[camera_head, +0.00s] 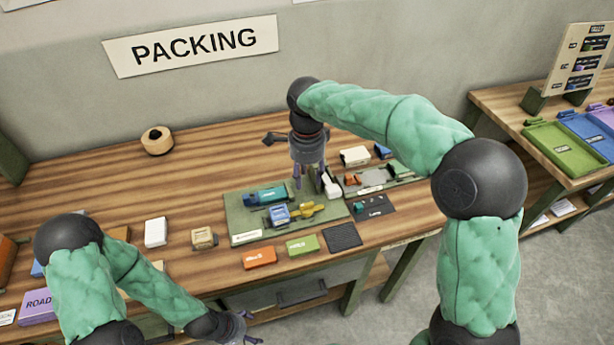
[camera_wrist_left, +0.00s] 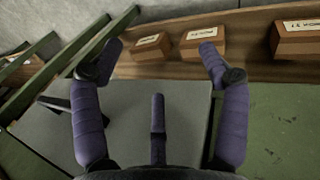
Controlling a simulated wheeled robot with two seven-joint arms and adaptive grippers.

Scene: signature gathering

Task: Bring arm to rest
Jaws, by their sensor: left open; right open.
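My left arm comes in low at the left of the head view, and its gripper (camera_head: 244,330) hangs in front of the table's front edge, by the drawer front. In the left wrist view the purple fingers of my left gripper (camera_wrist_left: 158,62) are spread apart with nothing between them. My right arm, in green padding, reaches over the table from the right. Its gripper (camera_head: 310,180) points down over the green tray (camera_head: 243,222), close to a white item (camera_head: 331,187). Its fingertips are partly hidden, so I cannot tell whether they touch anything.
The wooden table (camera_head: 90,180) carries a tape roll (camera_head: 157,140), a white box (camera_head: 155,232), an orange box (camera_head: 259,257), a green box (camera_head: 302,245) and a dark pad (camera_head: 343,236). A side table with a green tray (camera_head: 560,148) stands at the right. The table's back left is clear.

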